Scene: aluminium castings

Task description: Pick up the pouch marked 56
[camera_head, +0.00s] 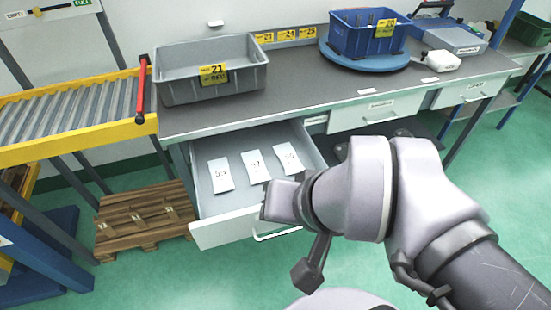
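Three white pouches lie flat and apart in a row in the open drawer (205,207). Their printed numbers are small and hard to read. The left pouch (221,175) seems to read 55 and the middle pouch (255,167) seems to read 57. The right pouch (288,157) may be the one marked 56, but I cannot be sure. My gripper (272,203) appears near the drawer's front right, below the middle and right pouches in the picture. Its fingertips are not clear, so I cannot tell whether it is open. No pouch is seen in it.
The workbench (300,85) above the drawer carries a grey bin (180,92) and a blue crate (350,40) on a round blue stand. A roller conveyor (60,115) is at left, with a wooden pallet (145,222) below. Green floor is clear in front of the drawer.

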